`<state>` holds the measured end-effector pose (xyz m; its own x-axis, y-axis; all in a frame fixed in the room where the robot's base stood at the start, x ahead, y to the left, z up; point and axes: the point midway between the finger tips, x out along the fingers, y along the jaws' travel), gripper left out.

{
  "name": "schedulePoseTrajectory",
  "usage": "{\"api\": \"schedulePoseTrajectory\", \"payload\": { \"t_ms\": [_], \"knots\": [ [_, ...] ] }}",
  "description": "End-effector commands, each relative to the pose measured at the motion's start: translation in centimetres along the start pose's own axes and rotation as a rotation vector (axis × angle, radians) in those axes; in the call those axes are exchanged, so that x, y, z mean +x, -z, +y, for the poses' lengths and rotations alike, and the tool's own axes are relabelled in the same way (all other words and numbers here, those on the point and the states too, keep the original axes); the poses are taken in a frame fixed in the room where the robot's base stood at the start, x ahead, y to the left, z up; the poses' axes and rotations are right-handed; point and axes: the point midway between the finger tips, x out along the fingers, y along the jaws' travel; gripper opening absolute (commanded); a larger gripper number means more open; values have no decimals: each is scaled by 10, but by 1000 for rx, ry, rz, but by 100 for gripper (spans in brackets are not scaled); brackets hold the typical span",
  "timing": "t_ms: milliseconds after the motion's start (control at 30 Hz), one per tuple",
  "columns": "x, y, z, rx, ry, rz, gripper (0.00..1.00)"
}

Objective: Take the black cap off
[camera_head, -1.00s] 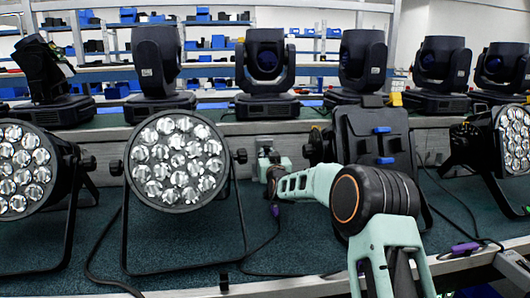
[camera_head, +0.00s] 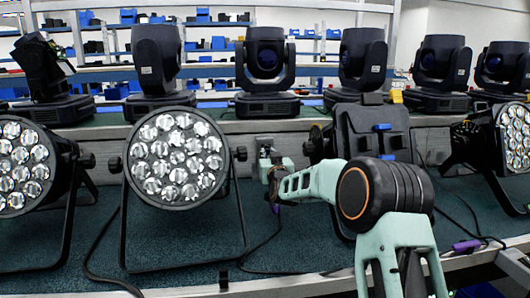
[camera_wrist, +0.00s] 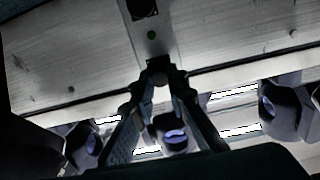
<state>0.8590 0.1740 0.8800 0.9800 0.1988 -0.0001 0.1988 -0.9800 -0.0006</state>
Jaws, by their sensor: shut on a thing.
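My gripper (camera_wrist: 158,72) points at a pale metal plate (camera_wrist: 152,48) on the wooden beam in the wrist view. Its two fingers come together at the plate's lower end, shut on a small dark thing, which looks like the black cap (camera_wrist: 158,63). The fingertips hide much of it, and I cannot tell whether it still touches the plate. A green dot and a dark square opening (camera_wrist: 143,8) show on the plate above the fingertips. In the head view my gripper (camera_head: 270,165) is small, beside a light box on the beam.
Par cans with round lens faces (camera_head: 177,158) stand left and right of my arm. A black case-like thing (camera_head: 378,135) stands close behind my elbow. Moving-head lights (camera_head: 265,75) line the shelf above. Cables (camera_head: 100,265) lie on the green bench.

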Motion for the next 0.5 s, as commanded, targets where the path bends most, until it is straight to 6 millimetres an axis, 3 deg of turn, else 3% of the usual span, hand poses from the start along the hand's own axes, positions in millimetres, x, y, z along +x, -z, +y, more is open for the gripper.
{"api": "schedulePoseTrajectory", "payload": {
  "t_ms": [500],
  "knots": [
    [-21, 0, 0, -1, 0, 1, 0]
  ]
}}
